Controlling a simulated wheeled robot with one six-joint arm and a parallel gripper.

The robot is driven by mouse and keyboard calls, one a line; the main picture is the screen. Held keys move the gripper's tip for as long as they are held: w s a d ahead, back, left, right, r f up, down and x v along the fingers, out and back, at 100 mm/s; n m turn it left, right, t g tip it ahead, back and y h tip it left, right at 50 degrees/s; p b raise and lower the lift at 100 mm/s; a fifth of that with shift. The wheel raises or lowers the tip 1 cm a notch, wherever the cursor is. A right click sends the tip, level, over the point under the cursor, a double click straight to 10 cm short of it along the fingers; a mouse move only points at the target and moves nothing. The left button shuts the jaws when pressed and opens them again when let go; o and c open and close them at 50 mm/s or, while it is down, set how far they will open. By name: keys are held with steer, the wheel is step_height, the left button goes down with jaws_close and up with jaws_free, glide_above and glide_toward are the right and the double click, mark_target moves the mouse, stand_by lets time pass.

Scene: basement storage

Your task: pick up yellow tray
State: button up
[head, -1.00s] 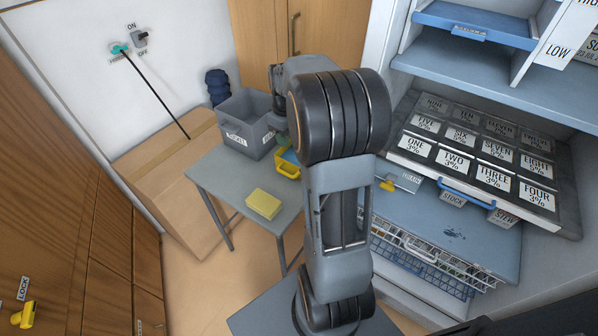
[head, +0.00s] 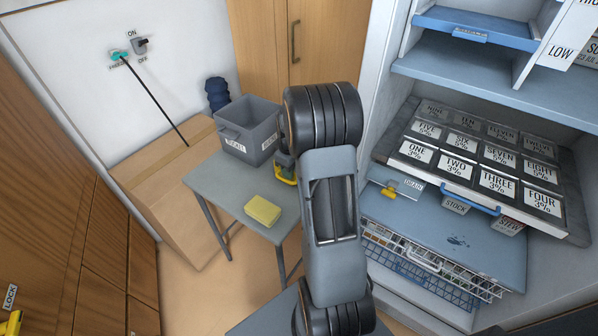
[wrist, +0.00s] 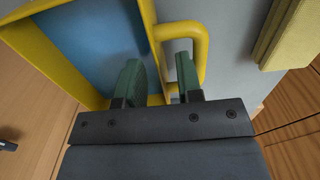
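The yellow tray (head: 286,181) with a blue inside is on the grey table, mostly hidden behind my arm in the head view. In the wrist view its yellow rim (wrist: 150,45) and looped handle (wrist: 203,45) show clearly. My gripper (wrist: 158,78) has two green fingers, spread apart. One finger is on the blue side of the rim and the other is at the handle loop, with the rim between them. Gaps show on both sides of the rim, so the gripper is open.
A grey bucket (head: 232,132) stands on the table (head: 213,180) behind the tray. A yellow sponge-like block (head: 262,210) lies near the table's front. A cardboard box (head: 160,190) is to the left. Shelves with labelled panels (head: 455,163) stand to the right.

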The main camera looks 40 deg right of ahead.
steer(key=shift+f, duration=1.35)
jaws_close()
